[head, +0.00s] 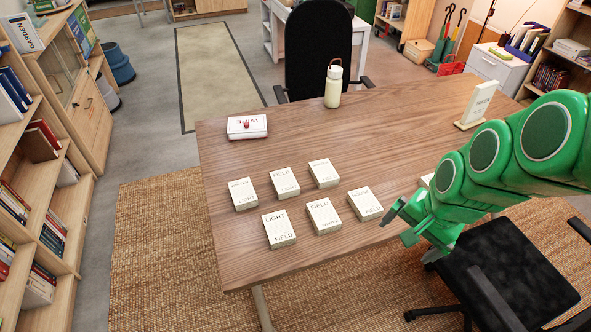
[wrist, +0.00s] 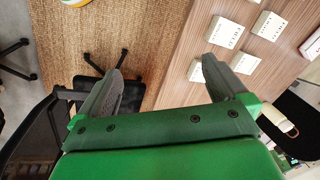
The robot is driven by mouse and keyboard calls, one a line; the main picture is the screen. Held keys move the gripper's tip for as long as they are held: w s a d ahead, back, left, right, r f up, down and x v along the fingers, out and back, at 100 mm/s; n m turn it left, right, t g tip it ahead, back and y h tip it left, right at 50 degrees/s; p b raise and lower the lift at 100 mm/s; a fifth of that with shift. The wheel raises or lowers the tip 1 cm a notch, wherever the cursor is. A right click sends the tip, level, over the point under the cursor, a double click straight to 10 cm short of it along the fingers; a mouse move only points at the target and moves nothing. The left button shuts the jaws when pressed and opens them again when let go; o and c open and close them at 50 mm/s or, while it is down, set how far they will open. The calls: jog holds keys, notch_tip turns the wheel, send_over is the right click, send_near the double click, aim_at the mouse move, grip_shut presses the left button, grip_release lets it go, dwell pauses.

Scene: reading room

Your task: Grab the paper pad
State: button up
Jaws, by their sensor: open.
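I cannot tell for sure which thing is the paper pad. Several cream, lettered blocks lie flat on the wooden table, among them a front-left one (head: 279,229), a front-middle one (head: 323,216) and a front-right one (head: 365,204). Another pale piece (head: 427,180) is partly hidden behind my arm. My gripper (head: 399,224) is open and empty near the table's front edge, right of the front-right block. In the wrist view my gripper (wrist: 164,70) has its fingers wide apart, with nothing between them. Several blocks show there to the right, one (wrist: 197,70) close to the right finger.
A black office chair (head: 505,275) stands in front; another (head: 318,50) stands behind. Bookshelves line the left.

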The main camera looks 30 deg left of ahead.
jog(key=w+a+f+m+t+y, duration=0.1)
jog(key=w+a+f+m+y, duration=0.2)
jog(key=a, duration=0.4)
jog(key=w+a+f+m+t, duration=0.1)
jog(key=w+a+f, duration=0.2)
jog(key=w+a, duration=0.3)
jog(key=m+t+y, duration=0.3)
jog(key=m+y, duration=0.1)
jog(key=m, duration=0.8)
send_over(286, 184)
jog(key=s+d, duration=0.6)
notch_tip(286, 184, down, 10)
jog(key=f+m+t, duration=0.1)
jog(key=f+m, duration=0.1)
jog(key=w+a+f+m+t, duration=0.1)
jog(key=m, duration=0.1)
jog(key=a+f+m, duration=0.1)
jog(key=f+m, duration=0.1)
jog(key=shift+w+a+f+t, duration=0.15)
jog(key=shift+w+f+t, duration=0.2)
jog(key=shift+w+t, duration=0.05)
jog(key=shift+w+f+m+t, duration=0.15)
jog(key=shift+f+m+t, duration=0.25)
jog(key=shift+m, duration=0.3)
jog(key=shift+x, duration=1.25)
jog(key=shift+f+x, duration=0.25)
jog(key=shift+x, duration=1.8)
jog(key=shift+w+a, duration=0.35)
jog(key=shift+w, duration=0.15)
